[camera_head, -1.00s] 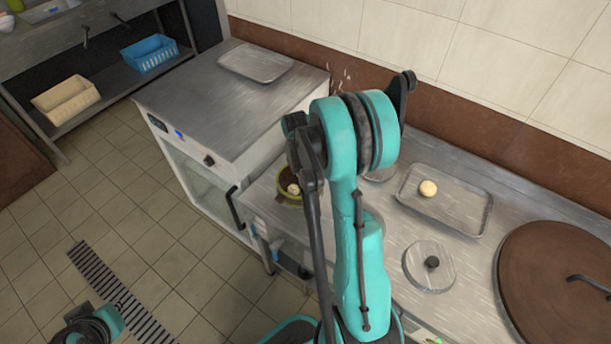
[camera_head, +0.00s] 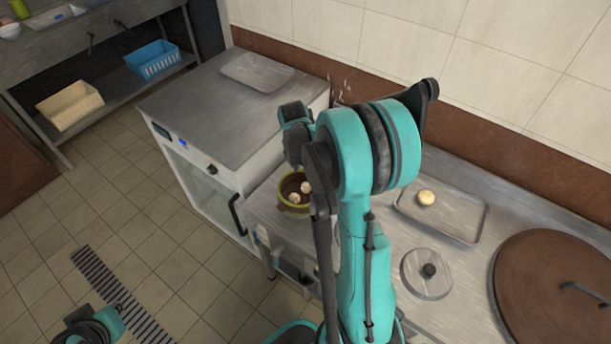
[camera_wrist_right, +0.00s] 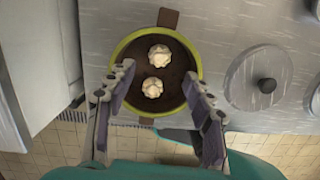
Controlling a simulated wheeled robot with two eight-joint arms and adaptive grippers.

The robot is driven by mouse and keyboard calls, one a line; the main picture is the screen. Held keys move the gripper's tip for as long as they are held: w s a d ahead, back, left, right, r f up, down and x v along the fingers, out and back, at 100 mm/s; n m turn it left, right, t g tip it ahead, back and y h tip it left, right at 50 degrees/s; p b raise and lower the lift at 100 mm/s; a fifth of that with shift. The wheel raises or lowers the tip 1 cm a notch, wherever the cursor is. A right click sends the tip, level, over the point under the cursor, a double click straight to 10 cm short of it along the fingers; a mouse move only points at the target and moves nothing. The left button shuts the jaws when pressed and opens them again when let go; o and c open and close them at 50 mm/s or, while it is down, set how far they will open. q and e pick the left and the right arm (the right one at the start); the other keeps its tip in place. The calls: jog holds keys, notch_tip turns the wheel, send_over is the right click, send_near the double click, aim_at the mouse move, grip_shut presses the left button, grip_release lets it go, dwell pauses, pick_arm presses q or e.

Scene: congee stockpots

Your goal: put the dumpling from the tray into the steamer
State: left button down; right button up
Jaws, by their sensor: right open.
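The green-rimmed steamer (camera_head: 283,197) stands on the metal counter, partly behind my right arm. It also shows in the right wrist view (camera_wrist_right: 122,50) with two pale pleated dumplings (camera_wrist_right: 157,55) (camera_wrist_right: 152,88) lying inside on its dark bottom. My right gripper (camera_wrist_right: 160,82) is open and empty above the steamer, one finger towards each side of it. In the head view its fingers are hidden. The metal tray (camera_head: 462,222) to the right holds one round, pale dumpling (camera_head: 426,197). My left gripper (camera_head: 92,328) is at the lower left over the floor, its fingers unclear.
A round metal lid with a dark knob (camera_head: 427,286) lies in front of the tray. A large brown lid (camera_head: 553,275) covers the right end. A flat tray (camera_head: 257,66) lies on the cabinet at left. The tiled wall bounds the back.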

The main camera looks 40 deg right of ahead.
jog(key=s+a+r+m+t, duration=0.35)
jog(key=a+r+m, duration=0.45)
jog(key=a+r, duration=0.35)
jog(key=s+a+r+m+t+y, duration=0.1)
jog(key=s+a+r+m+t, duration=0.1)
jog(key=s+a+m, duration=0.7)
jog(key=shift+a+m+t+y+p, duration=0.45)
jog(key=shift+m+t, duration=0.2)
jog(key=shift+m, duration=0.95)
